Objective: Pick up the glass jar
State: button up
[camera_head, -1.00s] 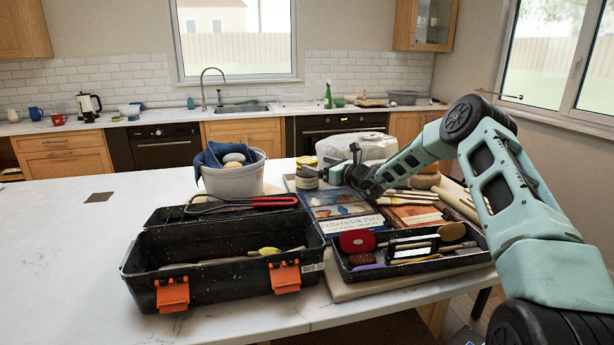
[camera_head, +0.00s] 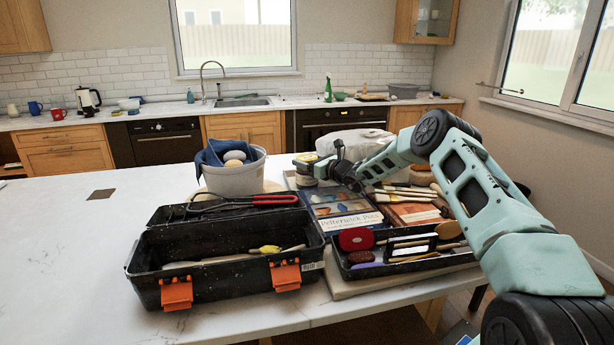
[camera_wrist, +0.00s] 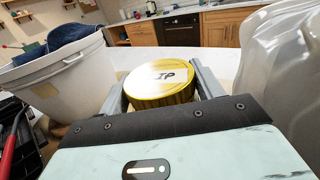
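The glass jar (camera_head: 305,168) with a yellow lid stands near the back of the table, just right of the grey bucket, and looks upright. The jar's body is mostly hidden under the lid there. My gripper (camera_head: 328,172) reaches the jar from the right. In the wrist view the gripper's two grey fingers (camera_wrist: 158,88) stand on either side of the jar, close to the lid's edges. I cannot tell whether they press on it.
The grey bucket (camera_head: 231,179) with a blue cloth stands close left of the jar. A whitish wrapped bulk (camera_head: 352,141) is behind and right. A book (camera_head: 345,212), brushes, an open black toolbox (camera_head: 215,277) and a tool tray (camera_head: 400,262) lie nearer.

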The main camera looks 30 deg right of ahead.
grip_shut()
jog(key=shift+r, duration=0.15)
jog(key=shift+r, duration=0.1)
